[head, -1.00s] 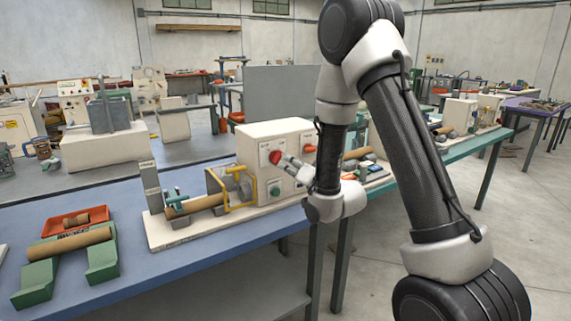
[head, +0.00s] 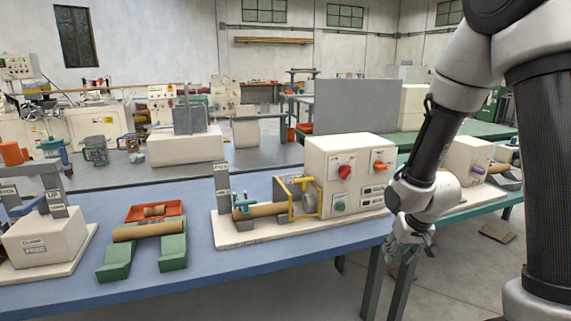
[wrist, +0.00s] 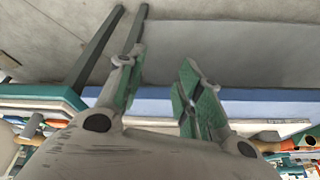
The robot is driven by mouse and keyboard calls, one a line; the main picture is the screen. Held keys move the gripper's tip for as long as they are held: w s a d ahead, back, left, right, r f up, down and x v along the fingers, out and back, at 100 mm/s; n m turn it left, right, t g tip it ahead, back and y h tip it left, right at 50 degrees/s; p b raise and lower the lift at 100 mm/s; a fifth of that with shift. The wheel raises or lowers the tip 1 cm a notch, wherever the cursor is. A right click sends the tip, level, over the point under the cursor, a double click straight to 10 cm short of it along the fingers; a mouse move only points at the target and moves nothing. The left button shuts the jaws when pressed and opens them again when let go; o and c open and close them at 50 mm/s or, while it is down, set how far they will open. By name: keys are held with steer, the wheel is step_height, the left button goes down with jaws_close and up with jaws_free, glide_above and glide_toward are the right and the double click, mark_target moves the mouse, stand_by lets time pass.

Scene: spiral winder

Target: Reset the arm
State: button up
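My gripper (head: 410,250) hangs in front of the right end of the blue bench in the head view, pointing down, apart from the machine. In the wrist view my gripper (wrist: 162,85) shows two fingers spread apart with nothing between them. The winder (head: 322,158) is a cream box with a red knob (head: 345,171), an orange switch (head: 381,166) and a green button (head: 340,207). A brown tube (head: 262,210) lies across its base, by a yellow guard (head: 283,198). My arm covers part of the scene on the right.
A green cradle (head: 116,263) holds another brown tube left of the winder, with an orange tray (head: 137,211) behind it. A clamp unit (head: 42,238) stands farther left. The blue bench (head: 220,271) has clear space at its front. A green bench (head: 484,200) stands right.

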steer(key=s+d+r, duration=0.2)
steer(key=s+r, duration=0.8)
steer(key=r, duration=0.1)
steer(key=s+d+r, duration=0.3)
steer(key=s+r, duration=0.8)
steer(key=r, duration=0.1)
steer(key=shift+d+r+h, duration=0.2)
steer(key=shift+r+h, duration=0.1)
